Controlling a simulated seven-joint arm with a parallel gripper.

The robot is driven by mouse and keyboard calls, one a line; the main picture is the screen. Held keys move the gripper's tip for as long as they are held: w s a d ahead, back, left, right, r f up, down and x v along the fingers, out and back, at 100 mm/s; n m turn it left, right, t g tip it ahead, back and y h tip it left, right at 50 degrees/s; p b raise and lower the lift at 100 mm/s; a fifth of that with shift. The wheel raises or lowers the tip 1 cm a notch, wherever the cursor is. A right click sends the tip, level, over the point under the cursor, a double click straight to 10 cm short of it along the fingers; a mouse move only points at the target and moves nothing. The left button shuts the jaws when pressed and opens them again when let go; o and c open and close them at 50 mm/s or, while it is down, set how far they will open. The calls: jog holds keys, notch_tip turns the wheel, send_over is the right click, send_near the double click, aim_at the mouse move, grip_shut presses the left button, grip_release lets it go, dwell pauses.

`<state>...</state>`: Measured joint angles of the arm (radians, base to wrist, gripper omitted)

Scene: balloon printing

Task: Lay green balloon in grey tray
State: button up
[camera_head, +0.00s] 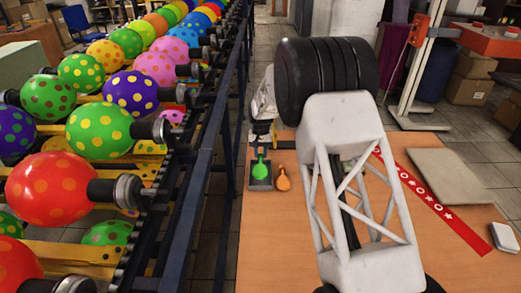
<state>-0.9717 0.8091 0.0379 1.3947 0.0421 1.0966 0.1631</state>
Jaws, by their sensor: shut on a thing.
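A small flat green balloon (260,167) shows over the dark grey tray (261,187) on the wooden table. My gripper (262,148) is at the far end of the green balloon, at the tray's back edge, shut on that end. The balloon's wider end points back toward the near side of the table. Whether the balloon touches the tray floor or hangs just above it cannot be told from this view. Part of my gripper is hidden behind my own arm.
An orange balloon (283,180) lies on the table (285,240) just right of the tray. A red printed strip (430,203), a beige board (449,174) and a white block (504,237) lie farther right. A rack of inflated dotted balloons (100,130) with a dark rail runs along the left.

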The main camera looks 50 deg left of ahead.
jog(key=shift+f, duration=1.65)
jog(key=shift+s+d+f, duration=0.15)
jog(key=shift+f, duration=0.55)
jog(key=o, duration=0.7)
jog(key=shift+d+f, duration=0.1)
jog(key=shift+o, duration=1.1)
notch_tip(320, 180, up, 10)
jog(key=w+a, duration=0.1)
jog(key=shift+w+a+f, duration=0.15)
jog(key=shift+w+a, duration=0.05)
jog(key=shift+a, duration=0.15)
